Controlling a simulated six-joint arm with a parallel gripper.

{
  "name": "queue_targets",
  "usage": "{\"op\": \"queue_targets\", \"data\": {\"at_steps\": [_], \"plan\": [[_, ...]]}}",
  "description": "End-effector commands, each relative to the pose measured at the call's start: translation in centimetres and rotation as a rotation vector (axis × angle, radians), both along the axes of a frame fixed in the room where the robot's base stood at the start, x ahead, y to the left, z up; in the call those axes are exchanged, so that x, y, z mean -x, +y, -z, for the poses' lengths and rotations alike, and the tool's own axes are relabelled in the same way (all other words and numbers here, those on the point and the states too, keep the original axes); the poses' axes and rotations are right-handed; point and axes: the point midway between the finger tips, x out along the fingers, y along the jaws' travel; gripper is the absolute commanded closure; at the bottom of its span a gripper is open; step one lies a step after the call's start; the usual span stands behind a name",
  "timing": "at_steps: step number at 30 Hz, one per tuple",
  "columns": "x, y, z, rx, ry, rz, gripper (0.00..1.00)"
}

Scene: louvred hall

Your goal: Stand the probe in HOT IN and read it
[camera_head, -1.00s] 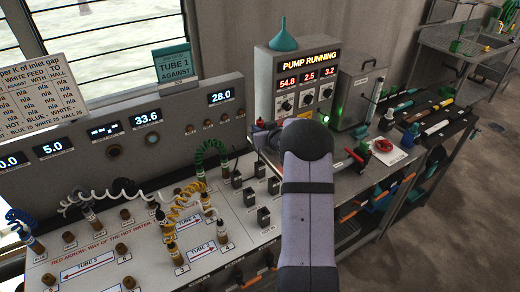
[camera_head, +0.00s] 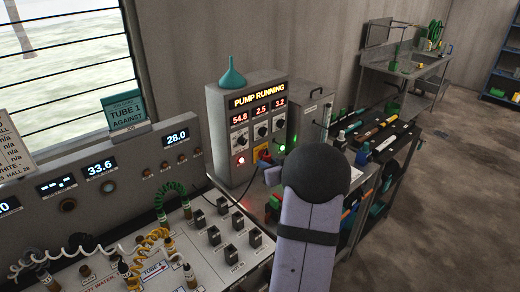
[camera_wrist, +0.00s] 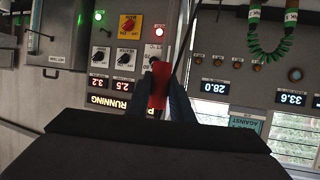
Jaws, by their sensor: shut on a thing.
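My gripper (camera_wrist: 158,98) is shut on a red-bodied thing, which looks like the probe (camera_wrist: 159,84), in the upside-down wrist view. A thin dark cable runs close by it. In the head view my gripper (camera_head: 270,175) is in front of the pump box, largely hidden by my dark wrist joint, and the probe cannot be made out clearly. HOT IN is the label by a black socket block (camera_head: 232,253) at the front right of the white panel. My gripper is beyond and to the right of it, apart from it.
Several other black blocks (camera_head: 214,235) stand close around HOT IN. Coiled green (camera_head: 172,188) and yellow hoses rise left of them.

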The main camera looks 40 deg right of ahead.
Motion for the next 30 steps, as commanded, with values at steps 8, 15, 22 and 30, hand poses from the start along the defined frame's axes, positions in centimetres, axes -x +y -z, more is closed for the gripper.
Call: {"op": "queue_targets", "data": {"at_steps": [8, 15, 22, 30], "plan": [[2.5, 10.1, 3.6, -0.003, 0.001, -0.280, 1.00], [4.1, 16.9, 4.8, 0.001, -0.002, -0.483, 1.00], [4.2, 19.4, 3.5, 0.005, -0.002, -0.582, 1.00], [4.1, 19.6, 3.5, 0.002, 0.000, -0.587, 1.00]]}}
